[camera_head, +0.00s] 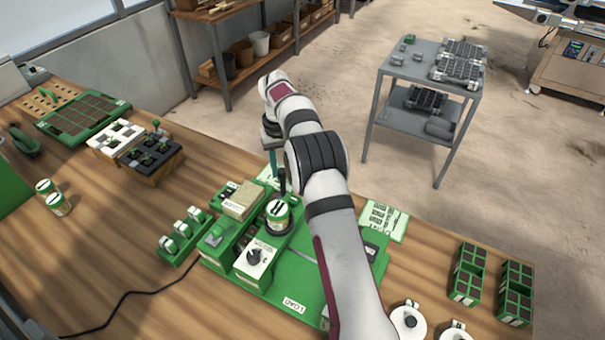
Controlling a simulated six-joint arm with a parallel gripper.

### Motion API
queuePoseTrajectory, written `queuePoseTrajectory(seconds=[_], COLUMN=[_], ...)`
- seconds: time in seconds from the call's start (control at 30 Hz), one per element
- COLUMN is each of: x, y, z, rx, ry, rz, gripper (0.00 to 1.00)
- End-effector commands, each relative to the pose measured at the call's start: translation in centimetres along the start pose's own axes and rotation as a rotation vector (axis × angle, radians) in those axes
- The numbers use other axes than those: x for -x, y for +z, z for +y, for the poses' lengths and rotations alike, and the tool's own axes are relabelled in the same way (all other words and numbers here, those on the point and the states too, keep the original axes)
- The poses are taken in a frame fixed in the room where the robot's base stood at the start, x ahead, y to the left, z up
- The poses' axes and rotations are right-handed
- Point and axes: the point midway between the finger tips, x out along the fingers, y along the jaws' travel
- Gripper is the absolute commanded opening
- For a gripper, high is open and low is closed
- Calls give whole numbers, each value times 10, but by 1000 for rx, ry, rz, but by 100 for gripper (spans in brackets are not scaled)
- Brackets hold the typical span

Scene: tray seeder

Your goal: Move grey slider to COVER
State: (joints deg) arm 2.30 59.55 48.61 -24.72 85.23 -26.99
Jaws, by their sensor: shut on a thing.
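The green tray seeder (318,290) stands on the wooden bench, with a LOAD label (294,305) at its near edge. My arm crosses in front of its right part. My gripper (277,170) points down over the far part of the seeder, behind a round green and white canister (278,216). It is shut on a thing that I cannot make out. A dark upright piece (282,182) shows beside the fingers. I cannot pick out the grey slider for sure. No COVER label is readable, and my arm hides part of the seeder.
A control box with a black knob (254,256) and a tan block (243,201) sit on the seeder's left. Green cell blocks (468,273) and white round containers (408,319) are at right.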

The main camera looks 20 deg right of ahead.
Motion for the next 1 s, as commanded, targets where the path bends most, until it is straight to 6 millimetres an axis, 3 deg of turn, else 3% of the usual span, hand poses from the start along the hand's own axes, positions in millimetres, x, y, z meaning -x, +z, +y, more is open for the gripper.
queuePoseTrajectory(seconds=[0.3, 0.77, 0.8, 0.97, 1.0], x=[-1, 0, 0, 0, 0], y=[-19, -23, -24, -23, -23], z=[-20, -25, -26, -25, -24], rx=[0, 5, 5, 4, 4], ry=[-1, -4, -5, -3, -3], rz=[-1, 4, 4, 3, 2], gripper=[0, 0, 32, 60, 60])
